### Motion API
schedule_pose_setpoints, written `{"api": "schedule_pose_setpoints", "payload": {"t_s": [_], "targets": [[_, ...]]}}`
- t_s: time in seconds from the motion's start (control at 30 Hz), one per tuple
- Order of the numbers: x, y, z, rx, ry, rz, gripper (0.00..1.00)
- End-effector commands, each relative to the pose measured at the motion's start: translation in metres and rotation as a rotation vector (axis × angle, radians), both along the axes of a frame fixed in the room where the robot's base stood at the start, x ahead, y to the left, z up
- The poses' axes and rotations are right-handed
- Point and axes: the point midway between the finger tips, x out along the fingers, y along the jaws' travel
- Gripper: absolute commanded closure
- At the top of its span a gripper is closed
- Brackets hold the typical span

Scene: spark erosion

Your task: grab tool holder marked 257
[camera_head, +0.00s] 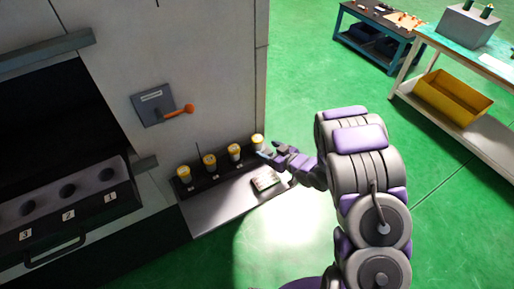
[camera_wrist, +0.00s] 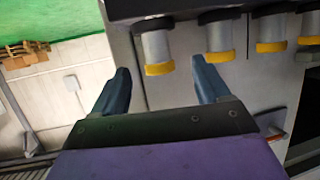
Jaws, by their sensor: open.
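Several tool holders with yellow collars stand in a row in a dark rack (camera_head: 215,181). The rightmost tool holder (camera_head: 257,140) is closest to my gripper (camera_head: 269,152); the others are to its left, such as the leftmost one (camera_head: 183,172). No number 257 can be read in either view. In the wrist view, my gripper (camera_wrist: 161,72) is open and empty. The end tool holder (camera_wrist: 157,48) appears beyond the gap between its fingers, apparently not gripped. Another tool holder (camera_wrist: 220,38) is to the right of the right finger.
The rack stands on a light shelf (camera_head: 215,207) with a small flat item (camera_head: 265,181) on it. A panel with an orange lever (camera_head: 180,110) is on the machine wall behind. A drawer numbered 1, 2, 3 (camera_head: 85,232) is at left.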

Motion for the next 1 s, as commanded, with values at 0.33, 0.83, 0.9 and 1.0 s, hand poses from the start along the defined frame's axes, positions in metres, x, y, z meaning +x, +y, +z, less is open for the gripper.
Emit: {"api": "schedule_pose_setpoints", "payload": {"t_s": [0.33, 0.83, 0.9, 1.0], "targets": [[0.030, 0.032, -0.015, -0.001, -0.003, 0.001, 0.24], [0.066, 0.062, -0.029, 0.001, -0.005, 0.002, 0.24], [0.068, 0.065, -0.030, 0.000, -0.003, 0.001, 0.24], [0.068, 0.065, -0.029, -0.001, -0.002, 0.000, 0.24]]}}
